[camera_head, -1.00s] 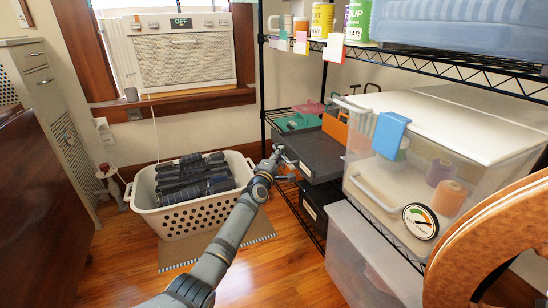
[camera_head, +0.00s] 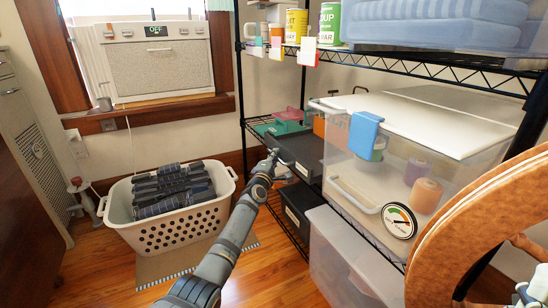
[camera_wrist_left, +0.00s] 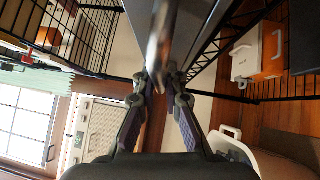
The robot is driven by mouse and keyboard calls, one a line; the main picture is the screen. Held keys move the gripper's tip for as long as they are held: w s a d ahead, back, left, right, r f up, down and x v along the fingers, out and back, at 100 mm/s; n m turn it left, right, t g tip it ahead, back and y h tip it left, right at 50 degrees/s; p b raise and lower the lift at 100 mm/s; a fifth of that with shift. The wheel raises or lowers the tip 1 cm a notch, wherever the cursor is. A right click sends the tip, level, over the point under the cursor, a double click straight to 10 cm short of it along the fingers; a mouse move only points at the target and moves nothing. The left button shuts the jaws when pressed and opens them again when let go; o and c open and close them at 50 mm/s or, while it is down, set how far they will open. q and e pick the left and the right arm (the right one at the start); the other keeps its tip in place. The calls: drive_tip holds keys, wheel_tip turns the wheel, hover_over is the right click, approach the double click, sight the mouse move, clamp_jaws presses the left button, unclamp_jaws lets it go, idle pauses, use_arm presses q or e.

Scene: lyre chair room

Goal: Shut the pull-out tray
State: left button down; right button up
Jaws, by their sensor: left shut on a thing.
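The pull-out tray (camera_head: 303,152) is a dark grey flat box on the middle shelf of the black wire rack. My left gripper (camera_head: 271,160) is at its front, on the side facing the room. In the left wrist view the left gripper's fingers (camera_wrist_left: 160,88) close around a narrow, blurred bar, probably the tray's handle. Grey tray-like surfaces (camera_wrist_left: 200,40) show beyond it. The exact contact is too small to tell in the head view. My right gripper is not in view.
A clear lidded bin (camera_head: 350,180) stands right of the tray, and teal items (camera_head: 284,124) lie behind it. A dark box (camera_head: 297,207) is below. A white laundry basket (camera_head: 172,225) stands on the floor left of my arm. A curved wooden piece (camera_head: 450,225) fills the right foreground.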

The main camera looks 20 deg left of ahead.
use_arm(q)
drive_tip(key=shift+d+r, duration=0.1)
drive_tip(key=shift+r, duration=0.05)
drive_tip(key=c, duration=1.7)
unclamp_jaws()
drive_tip(key=shift+w, duration=0.15)
